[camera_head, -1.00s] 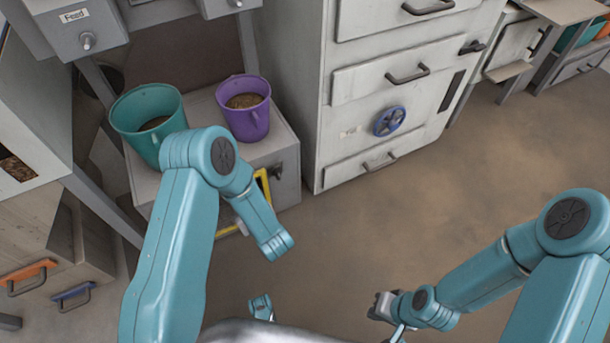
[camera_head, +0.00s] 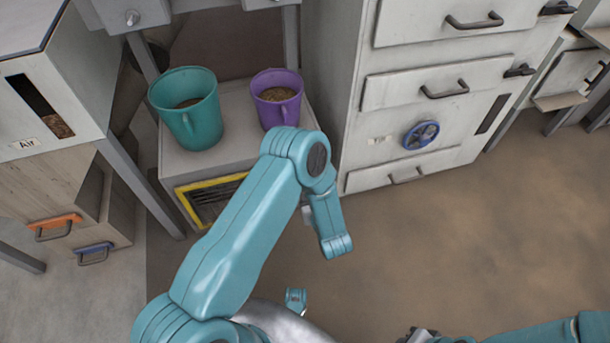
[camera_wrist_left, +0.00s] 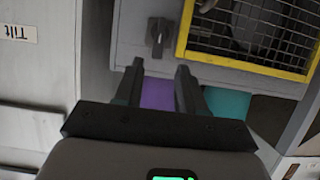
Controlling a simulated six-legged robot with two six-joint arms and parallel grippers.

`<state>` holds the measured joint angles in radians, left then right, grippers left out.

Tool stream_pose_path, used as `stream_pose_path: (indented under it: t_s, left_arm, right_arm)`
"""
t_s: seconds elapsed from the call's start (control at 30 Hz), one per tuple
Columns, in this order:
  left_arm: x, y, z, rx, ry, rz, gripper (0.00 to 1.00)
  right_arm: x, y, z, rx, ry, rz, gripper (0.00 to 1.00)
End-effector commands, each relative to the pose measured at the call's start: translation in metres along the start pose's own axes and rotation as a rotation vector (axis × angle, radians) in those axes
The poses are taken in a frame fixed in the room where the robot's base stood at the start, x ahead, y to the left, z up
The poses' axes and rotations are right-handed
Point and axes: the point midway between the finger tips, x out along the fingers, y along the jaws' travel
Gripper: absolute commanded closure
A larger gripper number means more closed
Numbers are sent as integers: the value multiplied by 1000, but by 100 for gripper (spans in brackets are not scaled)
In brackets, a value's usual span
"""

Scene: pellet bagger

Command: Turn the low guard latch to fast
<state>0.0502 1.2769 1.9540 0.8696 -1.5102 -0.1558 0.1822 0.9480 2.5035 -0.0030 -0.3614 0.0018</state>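A dark latch handle (camera_wrist_left: 158,36) on a light grey panel shows in the left wrist view, its bar upright in that upside-down picture. It sits beside the yellow-framed mesh guard (camera_wrist_left: 181,42). The guard (camera_head: 186,206) also shows in the head view on the low grey cabinet front; the latch is not visible there, with my left arm across that area. My left gripper (camera_wrist_left: 160,76) has its two fingers apart and empty, pointing toward the latch, with a gap showing in the picture. My right gripper (camera_head: 418,335) is mostly cut off at the bottom edge of the head view.
A tall drawer cabinet with a blue handwheel (camera_head: 421,135) stands to the right. Orange-handled (camera_head: 55,222) and blue-handled drawers are at left. Floor at right is clear.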

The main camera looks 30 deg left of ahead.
Motion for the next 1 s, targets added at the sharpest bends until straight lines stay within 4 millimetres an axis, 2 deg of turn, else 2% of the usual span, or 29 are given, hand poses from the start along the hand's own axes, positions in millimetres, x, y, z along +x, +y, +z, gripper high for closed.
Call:
stream_pose_path:
  t_s: [0.03,0.2,0.4,0.6,0.9,0.97,1.0]
  left_arm:
    - [15,-2,4,-4,2,-5,61]
    - [55,0,4,-3,2,-3,61]
    - [92,3,3,0,2,0,61]
    - [110,6,2,2,0,4,61]
    - [112,6,1,2,0,4,61]
    - [112,6,1,2,0,4,77]
    - [112,6,1,2,0,4,90]
  right_arm:
    - [8,4,-1,3,3,0,100]
    - [19,10,-5,12,12,1,100]
    - [29,16,-8,20,21,2,100]
    - [32,18,-10,25,25,3,100]
    - [32,18,-10,25,26,3,100]
    - [32,18,-10,25,26,3,100]
    - [32,18,-10,25,26,3,100]
